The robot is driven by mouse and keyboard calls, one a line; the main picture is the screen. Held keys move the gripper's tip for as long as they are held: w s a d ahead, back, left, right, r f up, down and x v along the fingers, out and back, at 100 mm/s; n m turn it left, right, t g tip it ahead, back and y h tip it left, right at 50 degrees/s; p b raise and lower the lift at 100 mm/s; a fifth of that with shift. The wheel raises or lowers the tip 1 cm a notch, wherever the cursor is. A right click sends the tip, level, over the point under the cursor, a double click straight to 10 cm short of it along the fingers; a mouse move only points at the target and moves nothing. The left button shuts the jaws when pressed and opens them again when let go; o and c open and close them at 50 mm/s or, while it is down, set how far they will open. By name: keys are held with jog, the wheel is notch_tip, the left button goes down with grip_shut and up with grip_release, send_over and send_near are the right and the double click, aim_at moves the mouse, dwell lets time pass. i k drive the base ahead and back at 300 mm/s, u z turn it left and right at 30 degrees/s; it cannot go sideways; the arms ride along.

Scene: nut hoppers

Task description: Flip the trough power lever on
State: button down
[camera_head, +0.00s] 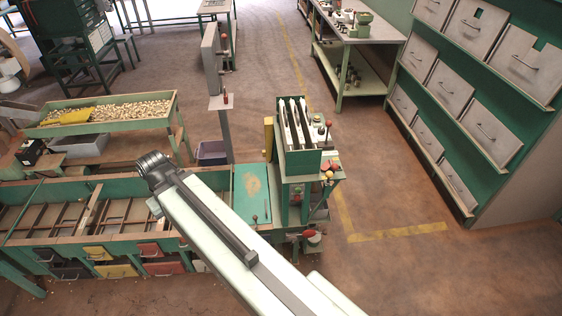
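The long green trough (120,240) runs along the left, with wooden slatted sections and a flat green plate at its right end. A small dark lever with a knob (255,218) stands on that plate. Another lever with a red knob (310,233) is at the foot of the green machine (298,160) beside it. I cannot tell which lever is the trough power lever, or its position. My pale arm reaches from the bottom right over the trough, ending in a dark ribbed joint left of both levers. No gripper fingers can be made out.
A grey post (224,130) with a small shelf and red-handled item stands behind the trough. A nut-filled table (105,112) is at the back left. Grey hopper drawers (485,125) line the right. Brown floor (440,275) is open at the lower right.

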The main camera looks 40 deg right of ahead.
aim_at(325, 166)
jog(key=u, duration=0.75)
jog(key=k, duration=1.25)
jog(key=z, duration=0.4)
jog(key=i, duration=1.5)
jog(key=u, duration=0.05)
